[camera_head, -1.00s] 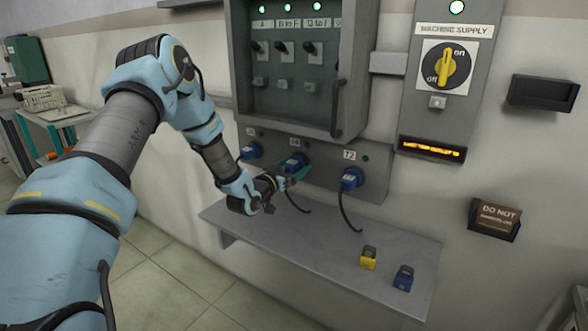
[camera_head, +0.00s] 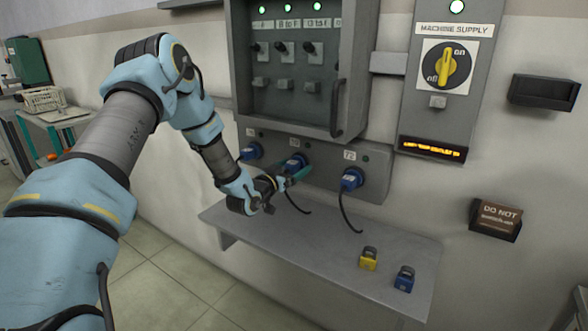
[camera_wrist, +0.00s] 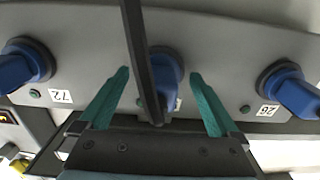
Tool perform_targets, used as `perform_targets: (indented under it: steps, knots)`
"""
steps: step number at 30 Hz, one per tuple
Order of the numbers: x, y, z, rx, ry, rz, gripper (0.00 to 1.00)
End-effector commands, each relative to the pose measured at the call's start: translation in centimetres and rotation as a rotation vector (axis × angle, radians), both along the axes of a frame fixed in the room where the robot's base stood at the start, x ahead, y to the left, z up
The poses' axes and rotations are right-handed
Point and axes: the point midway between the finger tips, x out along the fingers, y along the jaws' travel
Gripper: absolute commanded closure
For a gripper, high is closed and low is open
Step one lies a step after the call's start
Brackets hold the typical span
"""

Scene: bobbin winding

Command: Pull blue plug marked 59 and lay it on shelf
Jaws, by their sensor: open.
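Three blue plugs sit in a row of sockets on a grey panel: a left one (camera_head: 251,151), a middle one (camera_head: 294,163) and a right one (camera_head: 352,179) marked 72. My gripper (camera_head: 297,177) is at the middle plug. In the wrist view the middle plug (camera_wrist: 166,72) lies between my open teal fingers (camera_wrist: 160,80), with a gap on each side. A dark bar crosses in front of it. Its label is mostly hidden, so I cannot read the number. The grey shelf (camera_head: 330,252) is below the sockets.
A yellow padlock (camera_head: 368,259) and a blue padlock (camera_head: 403,279) occupy the shelf's right part; its middle is bare. A dark cord (camera_head: 346,215) hangs from the right plug. The switch cabinet (camera_head: 338,105) with its handle juts out above the sockets.

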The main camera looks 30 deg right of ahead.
Motion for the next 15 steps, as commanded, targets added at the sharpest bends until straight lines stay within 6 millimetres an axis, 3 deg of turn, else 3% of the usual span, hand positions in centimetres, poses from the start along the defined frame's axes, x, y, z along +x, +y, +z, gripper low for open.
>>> perform_targets:
  steps: [2, 15]
  knots:
    - [-0.01, 0.0, 0.0, 0.0, 0.0, 0.0, 0.04]
    - [0.0, 0.01, -0.01, 0.0, 0.0, 0.0, 0.53]
